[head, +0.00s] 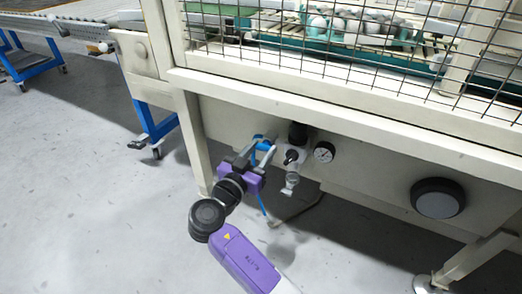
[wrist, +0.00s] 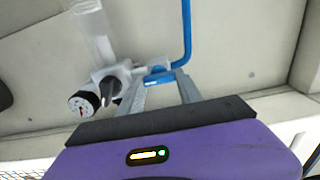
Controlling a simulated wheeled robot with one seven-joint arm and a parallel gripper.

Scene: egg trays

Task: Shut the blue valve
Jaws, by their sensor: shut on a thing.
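The blue valve (wrist: 158,77) sits on the pipe fitting below the machine's beam, at the end of a blue hose. In the wrist view it lies between the two finger tips of my gripper (wrist: 160,84). In the head view my gripper (head: 252,152) reaches up to the blue valve (head: 262,142) from the lower left, and its fingers partly hide the valve. The fingers are shut on the valve. The exact angle of its handle is hard to tell.
Right of the valve are a grey regulator with a clear bowl (head: 291,178) and a round pressure gauge (head: 324,152). Wire mesh (head: 400,50) stands above the beam. The grey floor (head: 90,200) at left is clear.

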